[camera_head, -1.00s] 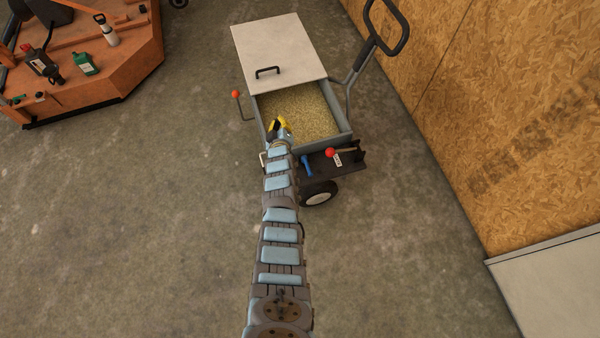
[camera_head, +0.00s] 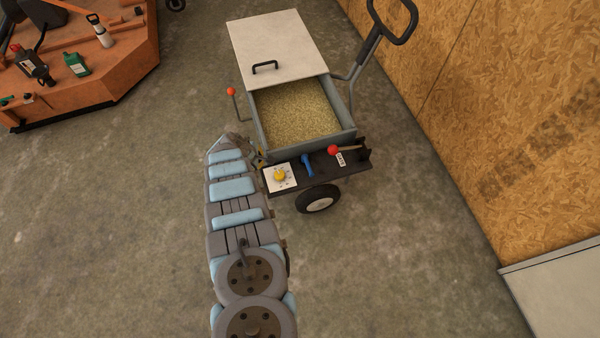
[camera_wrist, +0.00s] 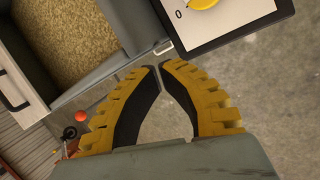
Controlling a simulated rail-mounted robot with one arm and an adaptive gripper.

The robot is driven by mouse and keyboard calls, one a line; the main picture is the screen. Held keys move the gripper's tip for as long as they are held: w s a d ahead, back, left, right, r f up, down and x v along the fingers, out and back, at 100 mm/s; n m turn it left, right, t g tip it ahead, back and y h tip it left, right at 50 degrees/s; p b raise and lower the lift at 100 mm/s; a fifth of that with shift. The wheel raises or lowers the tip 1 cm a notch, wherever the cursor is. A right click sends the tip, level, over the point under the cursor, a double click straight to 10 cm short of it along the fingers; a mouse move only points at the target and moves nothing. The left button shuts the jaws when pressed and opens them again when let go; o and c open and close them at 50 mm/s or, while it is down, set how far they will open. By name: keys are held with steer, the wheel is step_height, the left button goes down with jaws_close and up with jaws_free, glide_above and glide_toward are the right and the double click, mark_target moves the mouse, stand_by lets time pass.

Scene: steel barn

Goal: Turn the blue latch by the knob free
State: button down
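The blue latch (camera_head: 307,165) is a small blue handle on the dark shelf at the front of the cart. A yellow round knob (camera_head: 280,175) on a white plate stands just left of it; part of that knob shows at the top of the wrist view (camera_wrist: 202,3). My gripper (camera_wrist: 157,67) has its two yellow, black-padded fingertips together, with nothing seen between them. It is by the hopper's front left corner, left of the knob and apart from the blue latch. In the head view my arm mostly hides it. The blue latch is not seen in the wrist view.
The cart's hopper (camera_head: 345,138) holds grain under a partly open white lid (camera_head: 275,45). A red-knobbed lever (camera_head: 333,150) is right of the latch, another (camera_head: 231,92) at the hopper's left. A board wall (camera_head: 500,120) stands right.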

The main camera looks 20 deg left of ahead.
steer(key=d+h+b, duration=0.1)
steer(key=s+d+n+h+b, duration=0.1)
steer(key=s+d+r+n+h+b, duration=0.1)
steer(key=shift+d+h+b, duration=0.3)
steer(key=shift+d, duration=0.1)
steer(key=d+r+n+h, duration=0.1)
steer(key=d+r+h+b, duration=0.1)
steer(key=d+r, duration=0.1)
steer(key=shift+s+r+n+b, duration=0.1)
steer(key=shift+s+n+b, duration=0.2)
steer(key=shift+s+n, duration=0.1)
